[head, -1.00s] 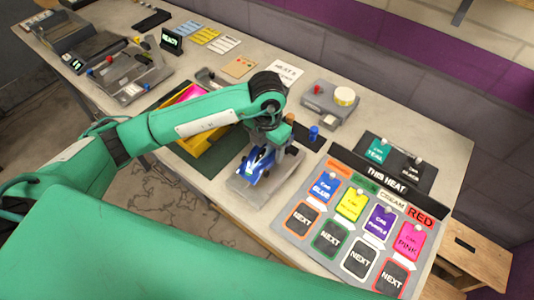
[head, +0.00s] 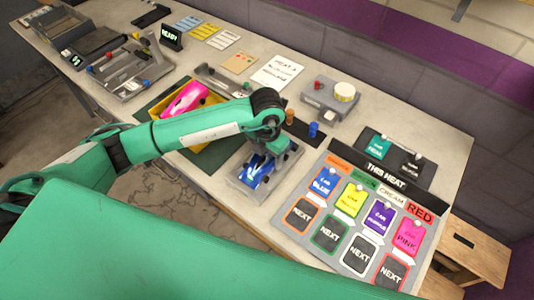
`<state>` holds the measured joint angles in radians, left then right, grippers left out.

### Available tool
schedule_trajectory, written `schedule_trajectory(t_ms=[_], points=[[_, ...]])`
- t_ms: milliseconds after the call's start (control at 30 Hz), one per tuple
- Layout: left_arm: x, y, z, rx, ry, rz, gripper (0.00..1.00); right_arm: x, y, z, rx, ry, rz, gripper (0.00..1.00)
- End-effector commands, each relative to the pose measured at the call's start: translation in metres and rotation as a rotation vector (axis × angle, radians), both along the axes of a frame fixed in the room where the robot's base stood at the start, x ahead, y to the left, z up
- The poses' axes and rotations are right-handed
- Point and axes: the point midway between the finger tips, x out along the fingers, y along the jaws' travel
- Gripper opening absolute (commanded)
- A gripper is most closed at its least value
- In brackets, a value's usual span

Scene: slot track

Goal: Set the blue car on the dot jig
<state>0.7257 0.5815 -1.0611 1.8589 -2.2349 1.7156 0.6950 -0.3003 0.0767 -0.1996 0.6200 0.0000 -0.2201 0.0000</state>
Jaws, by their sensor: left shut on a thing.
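The blue car (head: 256,171) has white markings and is at a grey metal plate (head: 240,183) near the table's front edge. My left gripper (head: 266,149) is above it, pointing down and shut on the car. The fingertips are partly hidden by my arm and the car. I cannot tell whether the car touches the plate. No dots show on the plate at this size, so I cannot tell for sure that it is the dot jig. My right gripper is not in view.
A yellow tray (head: 205,151) with a pink car (head: 184,99) is left of the plate. The "THIS HEAT" card board (head: 330,238) is to the right. Orange (head: 289,116) and blue (head: 314,130) pegs stand behind. A grey device (head: 322,100) is at the back.

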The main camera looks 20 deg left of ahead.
Motion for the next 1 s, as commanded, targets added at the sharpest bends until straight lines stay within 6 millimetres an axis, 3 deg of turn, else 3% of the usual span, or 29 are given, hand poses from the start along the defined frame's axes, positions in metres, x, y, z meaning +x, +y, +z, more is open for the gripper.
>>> schedule_trajectory(t_ms=[67, 100, 200, 467, 700, 1000], points=[[0.0, 0.0, -0.003, 0.0, -0.001, 0.0, 0.34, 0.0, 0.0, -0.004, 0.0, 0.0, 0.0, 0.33], [0.0, 0.0, -0.002, 0.0, 0.0, 0.0, 0.69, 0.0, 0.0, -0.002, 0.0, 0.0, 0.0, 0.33], [0.0, 0.0, -0.002, 0.0, 0.0, 0.0, 0.83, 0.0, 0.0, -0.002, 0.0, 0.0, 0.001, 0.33], [0.0, 0.0, -0.001, 0.0, 0.0, 0.0, 0.83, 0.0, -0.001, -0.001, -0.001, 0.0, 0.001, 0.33], [0.0, 0.0, 0.015, -0.002, -0.002, -0.001, 0.83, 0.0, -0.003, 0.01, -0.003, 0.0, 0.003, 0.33], [0.001, 0.0, 0.082, -0.001, -0.006, -0.002, 0.83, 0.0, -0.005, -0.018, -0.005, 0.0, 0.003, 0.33]])
